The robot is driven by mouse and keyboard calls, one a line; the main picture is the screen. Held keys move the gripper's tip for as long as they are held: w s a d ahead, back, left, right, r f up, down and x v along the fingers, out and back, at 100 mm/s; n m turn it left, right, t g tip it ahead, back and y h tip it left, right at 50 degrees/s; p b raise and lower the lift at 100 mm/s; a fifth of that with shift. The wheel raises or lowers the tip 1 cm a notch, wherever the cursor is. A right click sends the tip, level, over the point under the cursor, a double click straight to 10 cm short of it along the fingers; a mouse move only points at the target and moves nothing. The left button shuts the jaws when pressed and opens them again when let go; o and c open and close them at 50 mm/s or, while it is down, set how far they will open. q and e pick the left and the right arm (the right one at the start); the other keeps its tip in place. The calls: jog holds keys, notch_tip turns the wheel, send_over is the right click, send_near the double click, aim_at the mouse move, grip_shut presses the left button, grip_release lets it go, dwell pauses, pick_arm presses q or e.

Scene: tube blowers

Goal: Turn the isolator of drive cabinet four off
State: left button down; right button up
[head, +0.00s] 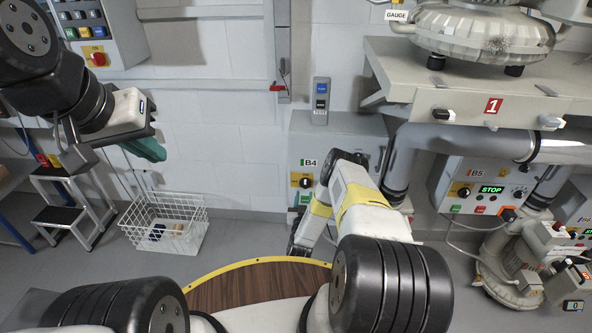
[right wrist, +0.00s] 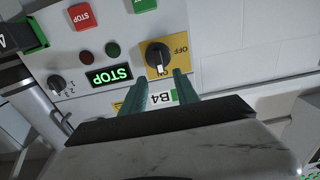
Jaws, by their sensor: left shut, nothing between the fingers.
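Drive cabinet B4 (head: 350,130) is a grey box on the wall in the head view. Its isolator (head: 303,181) is a black knob on a yellow plate. In the right wrist view, the isolator knob (right wrist: 158,55) has its white mark toward ON; OFF is printed to the right. My right gripper (right wrist: 160,80) is open, its teal fingers spread just short of the knob, one toward each side. Contact cannot be seen. In the head view my arm hides this gripper. My left gripper (head: 146,149) is shut and empty, far left of the cabinet.
In the right wrist view, a green STOP display (right wrist: 109,76), a small selector (right wrist: 57,83) and a red STOP button (right wrist: 82,16) sit near the isolator. Cabinet B5 (head: 480,185) stands to the right. A wire basket (head: 165,222) and step stool (head: 70,210) stand left.

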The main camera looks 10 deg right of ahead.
aim_at(305, 184)
jog(key=x, duration=0.6)
jog(key=shift+w+d, duration=0.1)
jog(key=shift+w, duration=0.2)
grip_shut()
